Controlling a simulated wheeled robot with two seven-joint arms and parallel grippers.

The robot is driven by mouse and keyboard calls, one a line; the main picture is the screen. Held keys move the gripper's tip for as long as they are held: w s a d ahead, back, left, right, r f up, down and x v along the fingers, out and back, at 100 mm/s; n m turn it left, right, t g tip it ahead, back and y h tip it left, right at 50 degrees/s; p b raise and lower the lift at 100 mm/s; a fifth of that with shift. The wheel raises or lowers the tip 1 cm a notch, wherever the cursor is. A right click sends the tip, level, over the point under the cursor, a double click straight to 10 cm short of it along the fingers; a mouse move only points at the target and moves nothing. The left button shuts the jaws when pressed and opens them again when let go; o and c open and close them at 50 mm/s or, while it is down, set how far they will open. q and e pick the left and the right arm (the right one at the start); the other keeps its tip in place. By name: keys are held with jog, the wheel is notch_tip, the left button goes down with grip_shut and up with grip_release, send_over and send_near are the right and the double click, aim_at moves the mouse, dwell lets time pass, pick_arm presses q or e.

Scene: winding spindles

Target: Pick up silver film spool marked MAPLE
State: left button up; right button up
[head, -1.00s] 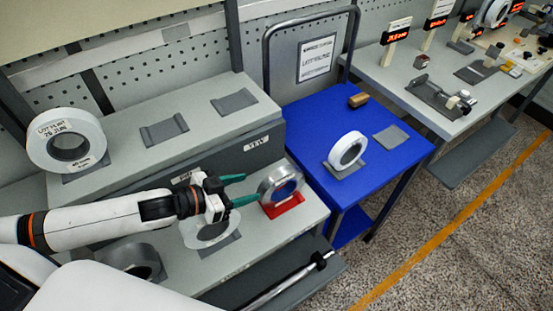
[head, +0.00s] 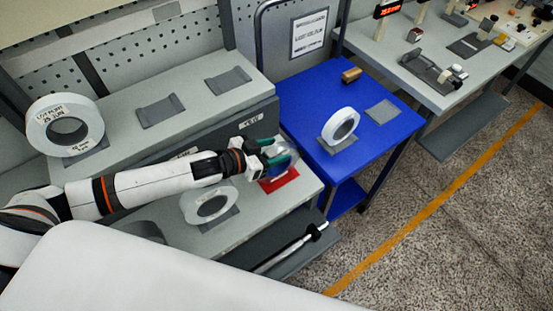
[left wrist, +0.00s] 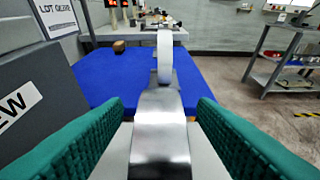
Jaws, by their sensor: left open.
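The silver film spool (head: 290,166) stands upright on a red pad (head: 281,183) at the right end of the grey lower bench. The marking MAPLE cannot be read on it. My left gripper (head: 280,152) is at the spool, with its green fingers open on either side of it. In the left wrist view the silver spool (left wrist: 159,130) shows edge-on between the fingers (left wrist: 160,128), with a gap on both sides. The arm and fingers hide part of the spool in the head view. My right gripper is not in view.
A labelled white spool (head: 66,124) stands on the upper shelf, another white spool (head: 208,204) is on the lower bench beneath my arm. A third white spool (head: 341,125) stands on the blue cart (head: 318,100) beyond the silver one. A dark grey wall (head: 215,132) backs the bench.

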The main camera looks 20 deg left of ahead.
pick_arm(q)
jog(key=shift+x, duration=0.8)
jog(key=shift+s, duration=0.1)
grip_shut()
